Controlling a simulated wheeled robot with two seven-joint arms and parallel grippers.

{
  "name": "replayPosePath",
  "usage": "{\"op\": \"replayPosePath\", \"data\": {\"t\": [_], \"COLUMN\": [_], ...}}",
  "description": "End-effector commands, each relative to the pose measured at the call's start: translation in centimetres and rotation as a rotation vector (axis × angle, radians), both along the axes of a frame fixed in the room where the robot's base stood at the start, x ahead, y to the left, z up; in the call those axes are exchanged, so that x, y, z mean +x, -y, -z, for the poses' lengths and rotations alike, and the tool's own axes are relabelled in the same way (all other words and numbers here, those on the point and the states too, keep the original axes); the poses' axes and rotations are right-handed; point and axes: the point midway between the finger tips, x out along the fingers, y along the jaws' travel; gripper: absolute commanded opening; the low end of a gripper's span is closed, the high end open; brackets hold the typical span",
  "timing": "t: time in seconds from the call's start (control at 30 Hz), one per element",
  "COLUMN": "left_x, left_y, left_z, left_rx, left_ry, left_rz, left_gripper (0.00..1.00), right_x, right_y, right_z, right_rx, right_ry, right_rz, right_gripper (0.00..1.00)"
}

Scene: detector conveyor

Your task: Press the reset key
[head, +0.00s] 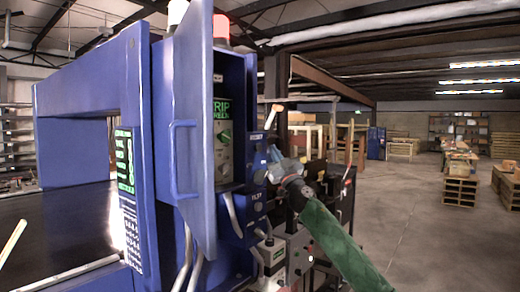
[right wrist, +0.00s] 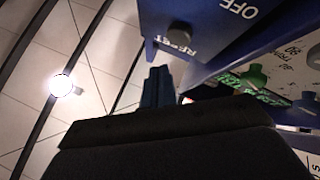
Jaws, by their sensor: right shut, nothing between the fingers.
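The blue detector cabinet (head: 80,95) stands at the left with its door (head: 193,120) swung open. A small blue box (head: 255,150) on its right side bears a RESET label. In the right wrist view, a dark round key (right wrist: 181,34) sits by the RESET lettering on this blue box (right wrist: 215,20), with OFF lettering above. My right gripper (head: 273,158) is at the box's right side. Its fingers (right wrist: 158,85) are shut and empty, with their tips just below the key in the right wrist view. I cannot tell whether they touch it. My left gripper is out of view.
A pale-tipped lever (head: 272,116) sticks up beside the box. Grey equipment (head: 273,254) stands below. Wooden pallets (head: 460,190) are far off at the right, with open floor (head: 420,235) before them.

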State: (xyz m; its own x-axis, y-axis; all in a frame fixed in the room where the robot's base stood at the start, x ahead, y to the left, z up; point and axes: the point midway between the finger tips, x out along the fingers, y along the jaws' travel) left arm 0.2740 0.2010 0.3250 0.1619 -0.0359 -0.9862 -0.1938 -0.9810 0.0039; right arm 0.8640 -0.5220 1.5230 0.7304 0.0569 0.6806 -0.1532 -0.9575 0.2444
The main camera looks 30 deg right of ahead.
Motion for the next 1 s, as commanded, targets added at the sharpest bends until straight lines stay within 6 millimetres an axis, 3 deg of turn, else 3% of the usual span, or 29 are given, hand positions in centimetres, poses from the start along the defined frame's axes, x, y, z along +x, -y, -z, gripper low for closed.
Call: {"op": "replayPosePath", "data": {"t": [0.3, 1.0], "left_x": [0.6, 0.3], "left_y": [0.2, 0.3], "left_z": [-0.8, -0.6], "left_rx": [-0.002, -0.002], "left_ry": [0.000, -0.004], "left_rz": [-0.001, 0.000], "left_gripper": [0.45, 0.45], "right_x": [1.9, 2.0], "right_y": [-0.8, -0.9], "right_z": [0.1, 0.0], "right_rx": [0.001, 0.001], "right_ry": [0.000, 0.000], "right_rz": [-0.001, -0.001], "right_gripper": [0.00, 0.00]}}
